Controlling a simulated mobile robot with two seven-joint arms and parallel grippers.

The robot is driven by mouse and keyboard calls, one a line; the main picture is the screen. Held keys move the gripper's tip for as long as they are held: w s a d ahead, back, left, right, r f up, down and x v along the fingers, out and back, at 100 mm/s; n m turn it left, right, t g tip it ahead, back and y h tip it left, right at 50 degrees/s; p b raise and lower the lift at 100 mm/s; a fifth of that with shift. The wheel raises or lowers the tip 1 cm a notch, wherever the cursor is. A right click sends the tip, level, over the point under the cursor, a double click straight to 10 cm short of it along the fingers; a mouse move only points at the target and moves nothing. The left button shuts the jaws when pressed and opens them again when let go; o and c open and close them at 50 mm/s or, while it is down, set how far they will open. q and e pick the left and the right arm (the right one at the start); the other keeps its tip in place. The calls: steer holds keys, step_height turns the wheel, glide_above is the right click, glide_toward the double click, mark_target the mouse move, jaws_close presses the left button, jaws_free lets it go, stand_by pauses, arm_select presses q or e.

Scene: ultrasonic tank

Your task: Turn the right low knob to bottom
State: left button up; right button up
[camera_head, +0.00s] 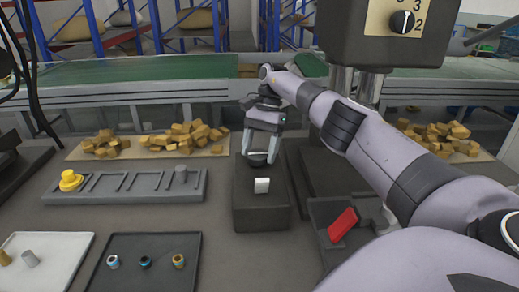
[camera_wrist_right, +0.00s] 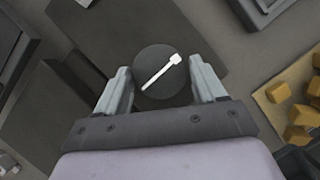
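The low knob (camera_wrist_right: 151,82) is a dark round disc with a white pointer line, seen from above in the right wrist view. The line slants from lower left to a thick end at upper right. In the head view the knob (camera_head: 258,160) sits on top of a dark box (camera_head: 260,212), and its pointer cannot be read. My right gripper (camera_head: 261,153) reaches down over it, one finger on each side. In the right wrist view the fingers of my right gripper (camera_wrist_right: 162,76) are wide apart; contact with the knob cannot be told. My left gripper is out of view.
Another knob (camera_head: 402,22), with numbers, is on the machine above right. A red piece (camera_head: 342,225) lies right, a grey rack (camera_head: 125,186) and trays (camera_head: 195,240) left. Wooden blocks (camera_head: 185,137) lie behind.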

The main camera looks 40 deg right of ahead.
steer(key=shift+o, duration=0.9)
